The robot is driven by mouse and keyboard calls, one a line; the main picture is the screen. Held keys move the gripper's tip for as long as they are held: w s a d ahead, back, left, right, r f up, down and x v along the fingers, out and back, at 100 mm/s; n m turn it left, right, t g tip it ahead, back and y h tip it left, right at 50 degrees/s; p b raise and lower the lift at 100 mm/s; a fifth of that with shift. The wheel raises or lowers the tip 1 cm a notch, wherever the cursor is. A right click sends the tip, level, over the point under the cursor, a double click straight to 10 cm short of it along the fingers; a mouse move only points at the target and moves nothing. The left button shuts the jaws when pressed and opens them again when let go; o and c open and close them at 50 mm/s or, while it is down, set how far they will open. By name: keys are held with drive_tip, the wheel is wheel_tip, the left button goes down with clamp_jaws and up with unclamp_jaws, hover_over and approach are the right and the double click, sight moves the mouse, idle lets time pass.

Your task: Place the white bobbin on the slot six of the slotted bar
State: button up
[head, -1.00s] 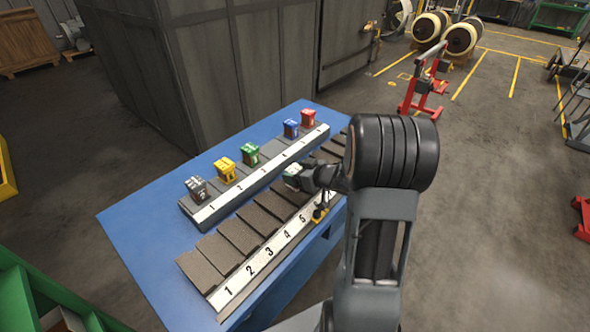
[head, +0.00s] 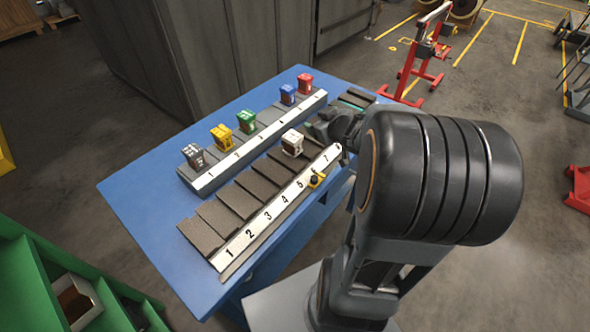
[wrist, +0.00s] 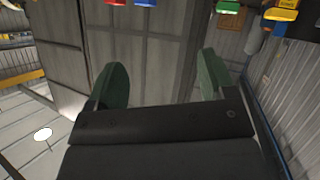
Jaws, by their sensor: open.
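The white bobbin (head: 292,143), with a brown middle, stands upright on the near slotted bar (head: 243,251). It appears to sit on the pad in line with slot six, between labels 5 and 7; the six label is hidden by a yellow and black piece (head: 316,180) at the bar's front edge. My gripper (head: 320,128) is just right of and behind the bobbin, apart from it, partly hidden by my arm. In the wrist view, my gripper (wrist: 163,82) has its two green fingers wide apart with nothing between them.
The far bar (head: 222,172) holds grey (head: 193,155), yellow (head: 221,137), green (head: 245,121), blue (head: 288,94) and red (head: 305,83) bobbins. Both bars lie on a blue table (head: 130,190). A grey cabinet (head: 190,70) stands behind; a green shelf (head: 50,255) is at lower left.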

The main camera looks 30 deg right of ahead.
drive_tip(key=s+a+r+m+g, duration=0.1)
drive_tip(key=s+a+m+g, duration=0.2)
drive_tip(key=s+a+g, duration=0.5)
drive_tip(key=s+a, duration=0.7)
drive_tip(key=a, duration=0.1)
drive_tip(key=shift+s+a+r+g, duration=0.15)
drive_tip(key=shift+g, duration=0.15)
idle(0.4)
